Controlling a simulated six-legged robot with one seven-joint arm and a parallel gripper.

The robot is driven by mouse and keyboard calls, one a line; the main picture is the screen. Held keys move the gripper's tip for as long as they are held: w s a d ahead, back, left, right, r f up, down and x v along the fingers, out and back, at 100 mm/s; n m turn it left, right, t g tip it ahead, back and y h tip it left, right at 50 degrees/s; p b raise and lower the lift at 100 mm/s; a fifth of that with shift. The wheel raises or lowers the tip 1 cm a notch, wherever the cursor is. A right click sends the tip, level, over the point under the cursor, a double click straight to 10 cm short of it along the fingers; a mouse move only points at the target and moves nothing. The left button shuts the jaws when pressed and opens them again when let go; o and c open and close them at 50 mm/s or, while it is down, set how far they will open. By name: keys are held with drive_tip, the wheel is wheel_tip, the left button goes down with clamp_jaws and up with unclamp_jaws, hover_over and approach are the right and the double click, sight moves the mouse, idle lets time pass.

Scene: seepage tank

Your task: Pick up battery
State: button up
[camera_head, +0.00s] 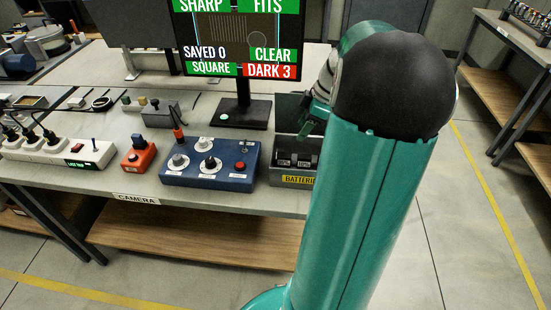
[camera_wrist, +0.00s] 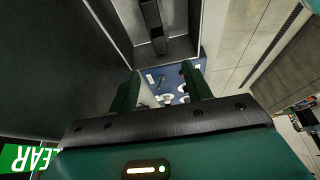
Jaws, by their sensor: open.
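The battery box (camera_head: 299,181), a grey tray with a yellow "BATTERIES" label, stands at the right end of the bench in the head view. Dark batteries (camera_head: 284,161) lie inside it, partly in shadow. My gripper (camera_head: 307,132) is just above the back of the box, partly hidden by my arm. In the wrist view my gripper (camera_wrist: 161,72) is open, with two green fingers apart and nothing held between them. A dark elongated shape, probably a battery (camera_wrist: 151,25), lies between grey walls beyond the fingertips. I cannot tell its exact distance.
A blue control panel (camera_head: 210,168) with knobs stands left of the box and also shows in the wrist view (camera_wrist: 167,86). The monitor (camera_head: 240,40) on its stand rises behind.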

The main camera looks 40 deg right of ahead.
sight(284, 154)
drive_tip(key=x, duration=0.8)
drive_tip(key=shift+f, duration=0.25)
drive_tip(key=x, duration=0.5)
clamp_jaws()
drive_tip(key=shift+w+r, duration=0.1)
drive_tip(key=shift+r, duration=0.35)
wheel_tip(284, 154, up, 2)
drive_tip(key=shift+r, duration=0.15)
drive_tip(key=s+a+r, duration=0.6)
drive_tip(key=s+r, duration=0.3)
drive_tip(key=s, duration=0.3)
drive_tip(key=shift+s+a+r, duration=0.25)
drive_tip(key=shift+a+r, duration=0.05)
drive_tip(key=shift+r, duration=0.1)
